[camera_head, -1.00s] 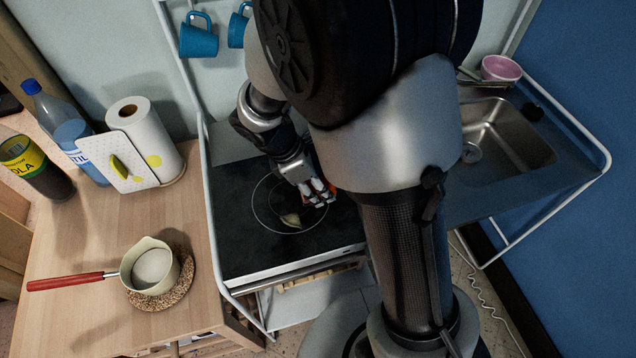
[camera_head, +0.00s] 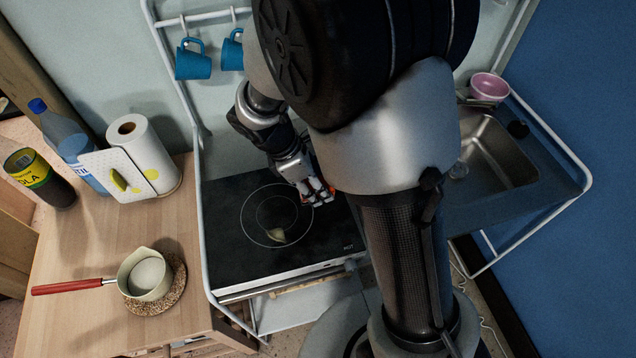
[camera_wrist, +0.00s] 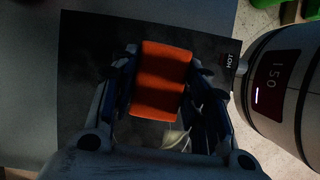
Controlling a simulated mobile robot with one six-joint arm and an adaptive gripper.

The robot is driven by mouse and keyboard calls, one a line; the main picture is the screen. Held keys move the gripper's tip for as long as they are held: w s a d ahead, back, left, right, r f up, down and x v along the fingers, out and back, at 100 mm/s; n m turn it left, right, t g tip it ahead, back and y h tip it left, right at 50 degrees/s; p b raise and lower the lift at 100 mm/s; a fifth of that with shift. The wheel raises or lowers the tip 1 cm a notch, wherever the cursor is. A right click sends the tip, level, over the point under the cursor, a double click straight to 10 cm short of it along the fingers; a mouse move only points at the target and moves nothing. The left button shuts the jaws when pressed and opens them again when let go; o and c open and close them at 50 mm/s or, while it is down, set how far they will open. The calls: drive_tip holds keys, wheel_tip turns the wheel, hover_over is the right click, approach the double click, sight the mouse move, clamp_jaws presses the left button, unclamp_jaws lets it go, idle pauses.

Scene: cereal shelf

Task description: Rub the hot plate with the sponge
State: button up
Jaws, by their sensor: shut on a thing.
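The black hot plate (camera_head: 226,246) lies in the middle of the head view, with a ring marked on its top and a pale yellowish smear (camera_head: 276,236) near the ring's front edge. My gripper (camera_head: 318,194) is over the plate's right part, right of the ring. In the wrist view my gripper (camera_wrist: 160,85) is shut on an orange sponge (camera_wrist: 162,78), which sits between the two fingers. The hot plate (camera_wrist: 85,60) and the smear (camera_wrist: 176,138) also show there. I cannot tell whether the sponge touches the plate.
A pot (camera_head: 146,274) with a red handle stands on a woven mat (camera_head: 170,304) on the wooden counter (camera_head: 80,255). A paper towel roll (camera_head: 152,150) and bottles stand behind. Blue mugs (camera_head: 193,64) hang above. A sink (camera_head: 495,160) and pink bowl (camera_head: 489,86) are at right.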

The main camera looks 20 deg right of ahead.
drive_tip(key=shift+r+p, duration=0.8)
drive_tip(key=shift+r, duration=0.3)
